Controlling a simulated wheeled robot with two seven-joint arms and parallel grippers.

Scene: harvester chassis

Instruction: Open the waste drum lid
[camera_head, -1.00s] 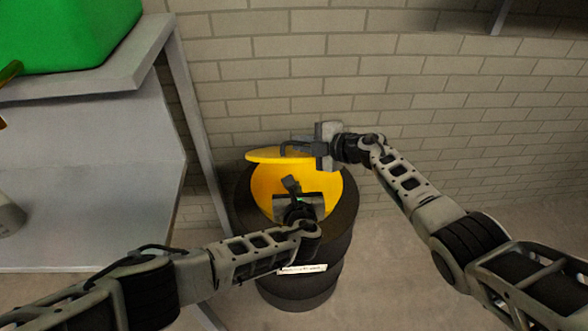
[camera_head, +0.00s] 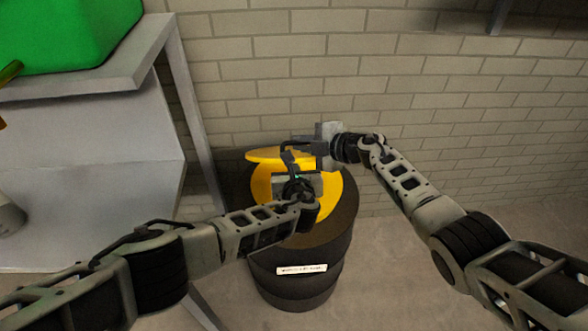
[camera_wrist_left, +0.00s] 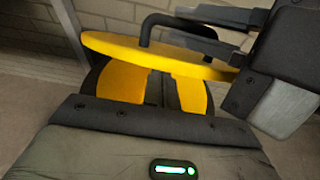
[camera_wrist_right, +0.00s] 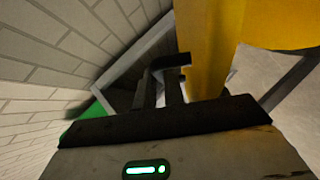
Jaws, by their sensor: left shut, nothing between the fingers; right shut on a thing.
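The waste drum (camera_head: 300,265) is black with a white label and stands against the wall. Its yellow lid (camera_head: 262,155) is raised at the back and seen nearly edge-on in the left wrist view (camera_wrist_left: 115,50). More yellow shows below it; I cannot tell whether this is lid underside or drum interior. My right gripper (camera_head: 298,147) is shut on the lid's dark handle (camera_wrist_left: 150,28). The lid fills part of the right wrist view (camera_wrist_right: 210,40). My left gripper (camera_head: 290,165) is shut and empty, in front of the yellow surface below the lid edge; contact is unclear.
A grey bench (camera_head: 90,185) with a green box (camera_head: 70,35) on top stands left of the drum, its leg close beside it. A brick wall (camera_head: 420,70) is close behind. The floor to the drum's right is clear.

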